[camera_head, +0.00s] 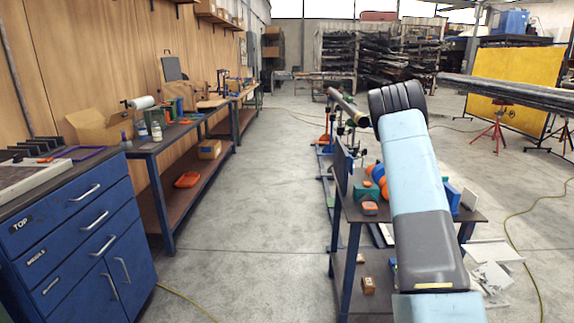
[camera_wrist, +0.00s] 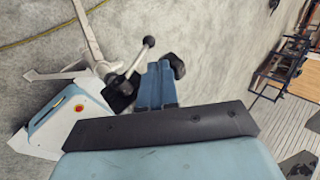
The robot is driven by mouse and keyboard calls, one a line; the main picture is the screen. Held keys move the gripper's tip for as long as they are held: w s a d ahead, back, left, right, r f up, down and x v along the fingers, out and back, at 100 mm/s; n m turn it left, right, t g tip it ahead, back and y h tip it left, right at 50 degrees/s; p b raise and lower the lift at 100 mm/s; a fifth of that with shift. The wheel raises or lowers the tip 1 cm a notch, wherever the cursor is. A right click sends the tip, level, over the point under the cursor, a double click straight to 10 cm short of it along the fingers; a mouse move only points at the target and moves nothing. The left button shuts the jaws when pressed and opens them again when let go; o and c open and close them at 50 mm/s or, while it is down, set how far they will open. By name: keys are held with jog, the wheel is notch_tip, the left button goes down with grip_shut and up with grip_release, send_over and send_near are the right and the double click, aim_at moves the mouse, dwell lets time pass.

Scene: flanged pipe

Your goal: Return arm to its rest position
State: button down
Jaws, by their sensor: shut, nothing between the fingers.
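My gripper (camera_wrist: 157,75) shows in the wrist view as two blue fingers side by side beyond a dark plate. It is shut and empty, over the concrete floor. In the head view my light-blue and grey arm (camera_head: 415,180) rises from the bottom right to a black ribbed part. My gripper cannot be made out there. A dark pipe (camera_head: 348,108) lies left of the arm's upper end. The arm hides part of the workbench (camera_head: 352,210) that holds orange, green and blue pieces.
A blue drawer cabinet (camera_head: 80,230) and a long bench (camera_head: 165,145) stand at the left. The middle aisle floor (camera_head: 255,220) is clear. A yellow panel (camera_head: 515,88) and a red stool (camera_head: 497,125) are at the right. A yellow hose (camera_head: 515,240) lies on the floor.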

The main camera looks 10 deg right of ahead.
jog(key=w+a+r+m+t+y, duration=0.1)
jog(key=a+r+m, duration=0.4)
jog(key=r, duration=0.4)
jog(key=w+a+r+m+t, duration=0.1)
jog(key=a+r+m, duration=0.3)
jog(key=r+m, duration=0.3)
jog(key=w+a+r+m+t+y, duration=0.1)
jog(key=a+r+m, duration=0.35)
jog(key=r, duration=0.55)
jog(key=s+a+r+m+t+y, duration=0.5)
jog(key=s+a+r+m, duration=1.1)
jog(key=a+r, duration=0.3)
jog(key=shift+s+a, duration=0.6)
jog(key=shift+a, duration=0.25)
